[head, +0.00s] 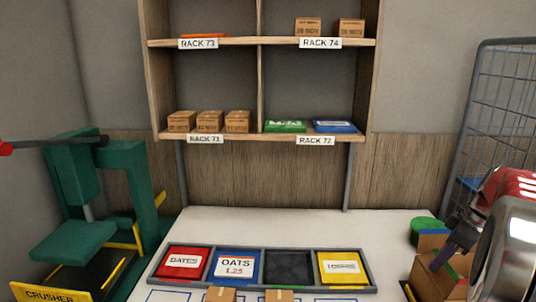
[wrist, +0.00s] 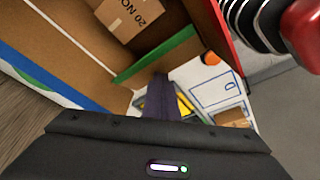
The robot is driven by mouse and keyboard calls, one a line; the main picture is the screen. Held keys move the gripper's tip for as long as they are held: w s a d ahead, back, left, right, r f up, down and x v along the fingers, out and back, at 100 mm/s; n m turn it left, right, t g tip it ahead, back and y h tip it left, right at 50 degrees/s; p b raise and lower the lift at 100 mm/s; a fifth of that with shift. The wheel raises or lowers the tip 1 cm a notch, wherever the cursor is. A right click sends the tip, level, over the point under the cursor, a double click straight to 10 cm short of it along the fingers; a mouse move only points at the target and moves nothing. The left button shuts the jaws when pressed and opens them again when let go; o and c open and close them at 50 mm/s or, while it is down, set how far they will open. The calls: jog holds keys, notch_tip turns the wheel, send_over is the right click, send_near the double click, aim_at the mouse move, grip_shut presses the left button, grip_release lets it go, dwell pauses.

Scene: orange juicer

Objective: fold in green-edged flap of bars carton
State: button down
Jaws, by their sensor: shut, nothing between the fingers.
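The bars carton (head: 433,284) stands at the lower right of the head view, partly hidden by my arm. In the wrist view its brown cardboard fills the upper left, with a green-edged flap (wrist: 157,55), a blue edge (wrist: 48,76) and a red edge (wrist: 228,38). The green-edged flap stands out at an angle. A small brown bar box (wrist: 128,14) with a printed date shows beyond it. My gripper (head: 462,236) is over the carton; its dark fingers (wrist: 160,88) are shut and empty, their tips close to the green edge. I cannot tell whether they touch.
A tray (head: 262,252) with red, blue, black and yellow sections lies on the white table (head: 390,228). A green crusher (head: 130,190) stands left, a wire cage (head: 495,110) right. Shelves (head: 260,134) with small boxes are behind. A green round thing (head: 424,226) sits beside the carton.

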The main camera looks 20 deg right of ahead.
jog(key=shift+s+d+r, duration=0.1)
jog(key=shift+s+d, duration=0.05)
jog(key=shift+d, duration=0.3)
jog(key=shift+s+d+r, duration=0.1)
jog(key=shift+s+d, duration=0.05)
jog(key=shift+d, duration=0.3)
jog(key=shift+f, duration=0.6)
notch_tip(320, 180, up, 8)
dwell(0.8)
dwell(0.3)
